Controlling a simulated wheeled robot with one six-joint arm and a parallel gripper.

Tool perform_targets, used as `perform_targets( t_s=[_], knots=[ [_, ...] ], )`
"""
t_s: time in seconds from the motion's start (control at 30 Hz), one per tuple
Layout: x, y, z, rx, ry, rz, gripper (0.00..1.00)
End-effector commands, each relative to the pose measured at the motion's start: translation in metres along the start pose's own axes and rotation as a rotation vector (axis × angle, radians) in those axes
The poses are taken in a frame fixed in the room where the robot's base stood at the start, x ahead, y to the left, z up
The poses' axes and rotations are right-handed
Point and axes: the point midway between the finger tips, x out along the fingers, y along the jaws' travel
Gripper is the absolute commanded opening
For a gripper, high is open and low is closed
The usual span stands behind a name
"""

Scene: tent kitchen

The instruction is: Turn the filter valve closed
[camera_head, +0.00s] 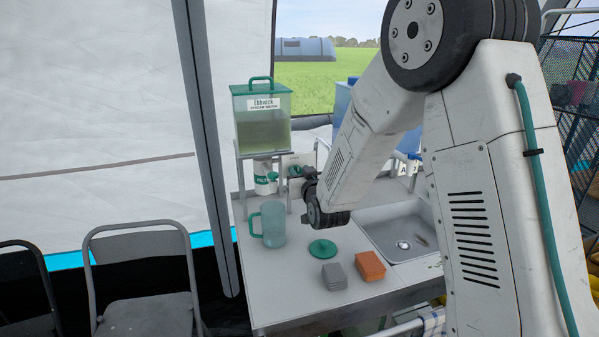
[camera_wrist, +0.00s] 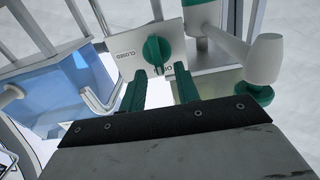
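The filter valve is a round green knob (camera_wrist: 156,52) on a pale plate (camera_wrist: 125,60), in the upper middle of the wrist view. "CLOSED" is printed left of the knob; another label below right is partly hidden, with an "O" showing. The knob's ridge runs roughly up and down the picture, away from "CLOSED". My gripper (camera_wrist: 161,72) has two green fingers set apart, with nothing between them. Their tips are just short of the knob, one at each side of its lower end. In the head view my wrist hides most of this area.
A clear water tank (camera_head: 262,130) with a green lid stands on a rack at the counter's back. A white fitting (camera_wrist: 267,52) stands right of the knob.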

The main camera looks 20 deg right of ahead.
Motion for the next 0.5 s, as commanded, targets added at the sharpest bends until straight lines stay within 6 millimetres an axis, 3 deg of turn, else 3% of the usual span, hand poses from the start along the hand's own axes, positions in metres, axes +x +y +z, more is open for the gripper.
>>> perform_targets(
  t_s=[0.37,0.5],
  knots=[
    [0.0095,0.0002,-0.0003,0.000,0.000,0.000,0.32],
    [0.0094,0.0001,-0.0002,0.000,0.000,0.000,0.00]
  ],
)
